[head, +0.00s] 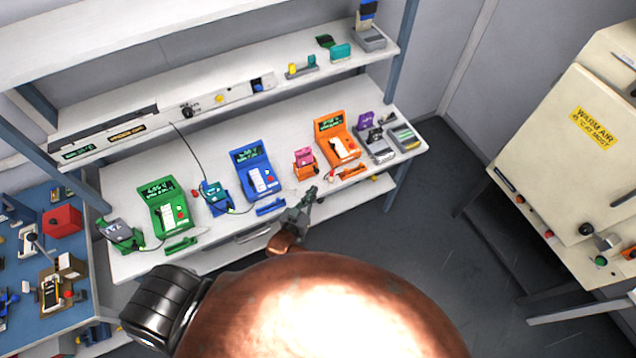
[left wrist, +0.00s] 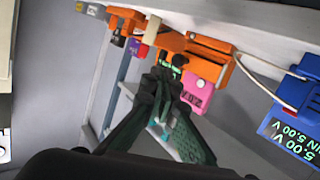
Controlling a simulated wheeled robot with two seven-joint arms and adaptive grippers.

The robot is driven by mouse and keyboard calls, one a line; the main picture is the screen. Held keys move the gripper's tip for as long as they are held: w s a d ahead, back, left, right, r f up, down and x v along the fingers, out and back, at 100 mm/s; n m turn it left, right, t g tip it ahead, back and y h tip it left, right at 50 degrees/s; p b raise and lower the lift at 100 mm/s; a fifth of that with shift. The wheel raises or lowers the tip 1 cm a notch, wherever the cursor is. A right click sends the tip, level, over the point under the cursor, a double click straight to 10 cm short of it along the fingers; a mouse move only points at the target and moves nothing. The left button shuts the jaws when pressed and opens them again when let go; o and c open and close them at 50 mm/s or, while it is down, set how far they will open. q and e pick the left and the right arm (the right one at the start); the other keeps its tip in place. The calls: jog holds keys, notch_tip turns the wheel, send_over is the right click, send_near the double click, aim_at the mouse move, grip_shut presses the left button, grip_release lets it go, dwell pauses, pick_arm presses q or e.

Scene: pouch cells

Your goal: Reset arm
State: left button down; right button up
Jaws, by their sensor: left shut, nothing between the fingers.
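My left gripper (head: 308,196) is at the front edge of the white bench (head: 225,168), in front of the orange tester (head: 337,138). In the left wrist view its dark green fingers (left wrist: 168,72) are together, with nothing between them. A pink pouch cell (left wrist: 197,95) shows just behind the fingertips in that view; I cannot tell the exact gap. The same pink pouch cell (head: 304,157) sits in an orange holder on the bench. My right gripper is not in view.
A green tester (head: 163,207) and a blue tester (head: 254,172) stand along the bench, with loose cables. A shelf (head: 235,100) runs above them. A blue table (head: 90,262) is at left, a cream warm-air cabinet (head: 560,150) at right. Open floor (head: 440,230) lies between bench and cabinet.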

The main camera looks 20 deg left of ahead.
pick_arm(q)
jog(key=shift+s+r, duration=0.25)
jog(key=shift+s, duration=1)
jog(key=shift+f, duration=0.15)
jog(key=s+a+f+m+g+b, duration=0.1)
jog(key=s+f+g+b, duration=0.15)
jog(key=s+f, duration=0.65)
jog(key=s+f+g+b, duration=0.1)
jog(key=s+f+g, duration=0.25)
jog(key=f, duration=1.05)
jog(key=s+a+f+m+g+b, duration=0.1)
jog(key=s+f+g+b, duration=0.1)
jog(key=s+f, duration=0.75)
jog(key=s+a+f+g+b, duration=0.2)
jog(key=s+a+f+g, duration=0.1)
jog(key=s+f, duration=0.6)
jog(key=s+a+f+g+y+b, duration=0.1)
jog(key=s+a+f+g, duration=0.3)
jog(key=s+f, duration=0.6)
jog(key=s+b, duration=0.1)
jog(key=s, duration=0.6)
jog(key=shift+a+f+b, duration=0.2)
jog(key=shift+a+b, duration=0.1)
jog(key=shift+b, duration=0.05)
